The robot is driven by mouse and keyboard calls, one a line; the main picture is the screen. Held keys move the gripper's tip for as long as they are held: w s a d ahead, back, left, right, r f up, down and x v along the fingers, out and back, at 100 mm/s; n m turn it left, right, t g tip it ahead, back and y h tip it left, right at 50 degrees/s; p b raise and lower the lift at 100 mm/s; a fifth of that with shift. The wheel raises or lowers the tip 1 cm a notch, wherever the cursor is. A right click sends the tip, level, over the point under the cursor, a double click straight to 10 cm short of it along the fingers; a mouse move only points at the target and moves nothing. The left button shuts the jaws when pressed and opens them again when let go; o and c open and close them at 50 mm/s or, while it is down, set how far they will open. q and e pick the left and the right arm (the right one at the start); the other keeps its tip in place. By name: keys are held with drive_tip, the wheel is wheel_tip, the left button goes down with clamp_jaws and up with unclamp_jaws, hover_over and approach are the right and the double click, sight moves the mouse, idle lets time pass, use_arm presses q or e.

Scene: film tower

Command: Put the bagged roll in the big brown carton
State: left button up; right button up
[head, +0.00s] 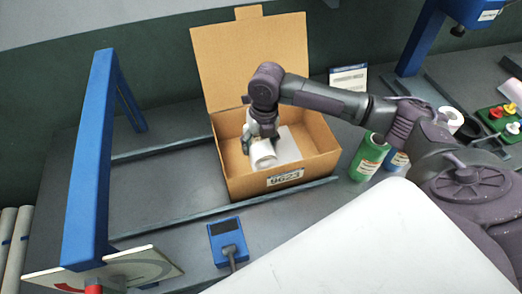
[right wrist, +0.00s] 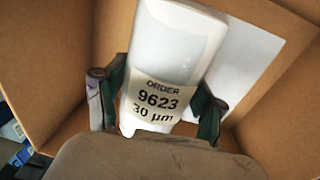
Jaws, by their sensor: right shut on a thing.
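The big brown carton (head: 247,62) stands open on the bench in the head view, its tall flap raised at the back and a 9623 label on its front. My right gripper (head: 259,142) reaches down inside it, shut on the white bagged roll (head: 263,159). In the right wrist view the roll (right wrist: 182,45) lies between the two fingers of my right gripper (right wrist: 157,98), its label reading ORDER 9623, 30 µm. The roll is inside the carton walls; I cannot tell whether it touches the floor. My left gripper is not in view.
A white sheet (head: 288,146) lies in the carton, beside the roll. A green bottle (head: 369,158) and a blue one (head: 396,161) stand right of the carton. A blue frame (head: 88,160) rises at left, and a blue box (head: 228,240) sits in front.

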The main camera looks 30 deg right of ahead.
drive_tip(key=shift+f+p, duration=0.3)
drive_tip(key=shift+f, duration=1.9)
drive_tip(key=o, duration=1.4)
drive_tip(key=shift+f, duration=0.1)
drive_tip(key=r, duration=0.4)
drive_tip(key=r+b, duration=0.1)
drive_tip(key=r, duration=0.3)
drive_tip(key=d+r, duration=0.1)
drive_tip(key=r, duration=0.3)
drive_tip(key=shift+s+r, duration=0.15)
